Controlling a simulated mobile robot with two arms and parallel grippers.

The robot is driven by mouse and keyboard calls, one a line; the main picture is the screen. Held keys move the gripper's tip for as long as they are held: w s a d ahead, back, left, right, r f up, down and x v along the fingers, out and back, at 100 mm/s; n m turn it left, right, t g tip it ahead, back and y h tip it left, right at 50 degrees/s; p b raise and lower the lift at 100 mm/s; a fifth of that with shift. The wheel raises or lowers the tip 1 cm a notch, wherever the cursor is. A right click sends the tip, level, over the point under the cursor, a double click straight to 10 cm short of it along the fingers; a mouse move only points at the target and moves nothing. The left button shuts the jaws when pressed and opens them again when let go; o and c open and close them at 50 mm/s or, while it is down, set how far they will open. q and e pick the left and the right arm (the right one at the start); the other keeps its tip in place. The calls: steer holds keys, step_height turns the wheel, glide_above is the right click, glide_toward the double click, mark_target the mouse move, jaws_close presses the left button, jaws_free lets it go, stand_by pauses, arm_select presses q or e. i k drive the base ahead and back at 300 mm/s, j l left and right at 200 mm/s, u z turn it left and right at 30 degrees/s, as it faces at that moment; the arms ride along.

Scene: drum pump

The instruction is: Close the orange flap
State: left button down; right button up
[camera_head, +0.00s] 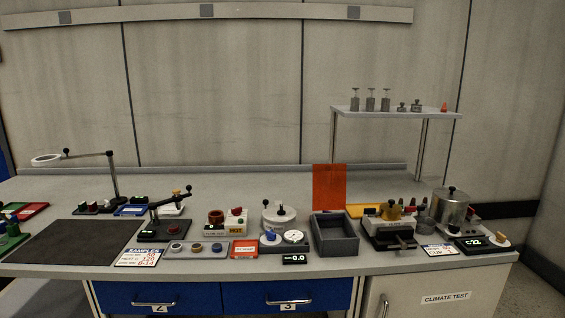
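The orange flap (329,187) stands upright at the back edge of a dark grey open box (336,240) on the bench. The box's inside is uncovered and looks empty. Neither of my grippers shows in the head view.
The grey workbench (250,176) carries several devices close around the box. A white-topped pot (279,217) stands to its left and a dark device (389,232) to its right. A raised shelf (395,112) with metal weights stands behind right. A dark mat (72,246) lies at left.

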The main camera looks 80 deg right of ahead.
mark_target(330, 179)
steer(key=z, duration=2.35)
